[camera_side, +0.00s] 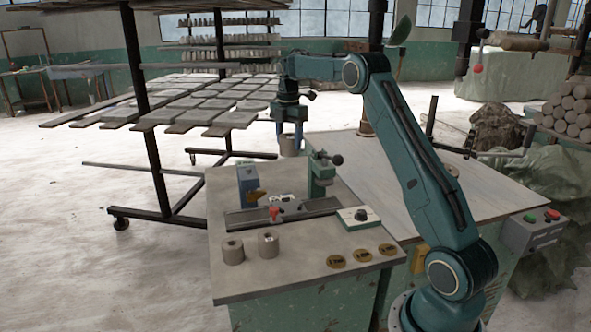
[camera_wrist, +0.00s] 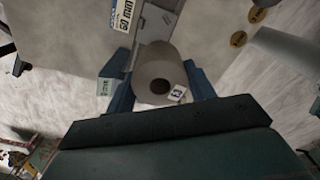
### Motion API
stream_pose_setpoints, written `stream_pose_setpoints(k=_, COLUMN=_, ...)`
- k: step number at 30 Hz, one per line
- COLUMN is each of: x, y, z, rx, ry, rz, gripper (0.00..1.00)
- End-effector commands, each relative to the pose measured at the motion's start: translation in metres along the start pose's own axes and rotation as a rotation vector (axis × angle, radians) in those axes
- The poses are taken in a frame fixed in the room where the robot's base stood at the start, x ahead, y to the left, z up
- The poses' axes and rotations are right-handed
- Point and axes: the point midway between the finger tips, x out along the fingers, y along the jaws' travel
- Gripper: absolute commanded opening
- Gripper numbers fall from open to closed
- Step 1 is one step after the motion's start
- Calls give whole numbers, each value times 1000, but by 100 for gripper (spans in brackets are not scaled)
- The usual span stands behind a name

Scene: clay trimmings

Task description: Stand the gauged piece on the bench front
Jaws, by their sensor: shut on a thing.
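My gripper (camera_side: 290,151) is shut on a grey-brown clay piece (camera_side: 288,146), a short cylinder with a hole. It holds the piece in the air beyond the bench's far edge. In the wrist view the piece (camera_wrist: 157,62) sits between the two blue fingers, its holed end facing the camera, with a small printed tag on its rim. The held piece's lower end is partly hidden in the wrist view.
A tile rack (camera_side: 200,100) stands left.

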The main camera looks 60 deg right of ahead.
Motion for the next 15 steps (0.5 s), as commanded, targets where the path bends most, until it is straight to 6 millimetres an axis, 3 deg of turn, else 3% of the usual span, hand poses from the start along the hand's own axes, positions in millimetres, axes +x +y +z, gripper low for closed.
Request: stream_pose_setpoints(k=15, x=7, y=-52, z=-46, rx=-32, ry=-1, rz=2, gripper=24)
